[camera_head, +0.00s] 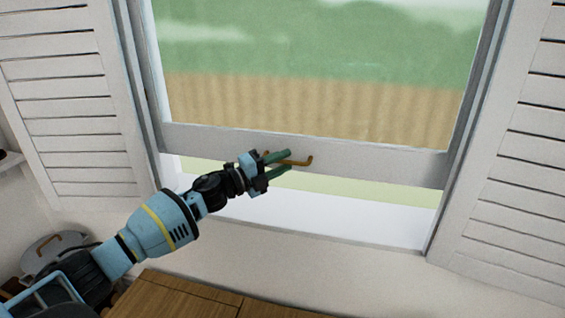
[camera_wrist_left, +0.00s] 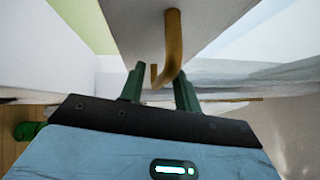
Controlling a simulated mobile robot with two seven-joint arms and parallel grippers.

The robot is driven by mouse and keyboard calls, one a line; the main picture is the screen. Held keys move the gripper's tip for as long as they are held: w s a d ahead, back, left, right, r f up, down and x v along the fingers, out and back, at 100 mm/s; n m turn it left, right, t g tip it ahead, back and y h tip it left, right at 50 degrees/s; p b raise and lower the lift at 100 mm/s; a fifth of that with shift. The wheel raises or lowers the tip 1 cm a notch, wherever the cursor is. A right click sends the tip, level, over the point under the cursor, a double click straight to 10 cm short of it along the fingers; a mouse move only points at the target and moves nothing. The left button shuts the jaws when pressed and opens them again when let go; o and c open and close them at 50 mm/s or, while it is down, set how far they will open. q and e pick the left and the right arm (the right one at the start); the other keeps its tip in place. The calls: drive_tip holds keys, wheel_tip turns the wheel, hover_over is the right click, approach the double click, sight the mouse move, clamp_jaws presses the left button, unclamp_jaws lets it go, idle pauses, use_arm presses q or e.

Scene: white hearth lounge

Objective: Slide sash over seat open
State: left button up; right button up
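The window sash (camera_head: 380,158) is a pale frame with a wide bottom rail. A strip of green shows between that rail and the white sill (camera_head: 330,218), so the sash stands partly raised. A brass-coloured hooked handle (camera_head: 303,162) is on the rail; it also shows in the left wrist view (camera_wrist_left: 173,45). My left gripper (camera_head: 289,160) is at the handle, its two green fingers apart. In the left wrist view its fingers (camera_wrist_left: 158,70) stand either side of the handle, with space visible between. Contact cannot be told. My right gripper is out of view.
White louvred shutters stand open at the left (camera_head: 75,110) and right (camera_head: 515,190) of the window. A wooden surface (camera_head: 190,298) lies below the sill. A grey lidded pot (camera_head: 50,250) is at the lower left, near my left arm.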

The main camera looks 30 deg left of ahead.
use_arm(q)
drive_tip(key=v, duration=0.7)
drive_tip(key=shift+s+b, duration=0.15)
drive_tip(key=shift+b, duration=0.3)
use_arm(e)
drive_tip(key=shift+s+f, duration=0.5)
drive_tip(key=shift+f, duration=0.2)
use_arm(q)
drive_tip(key=shift+a, duration=0.15)
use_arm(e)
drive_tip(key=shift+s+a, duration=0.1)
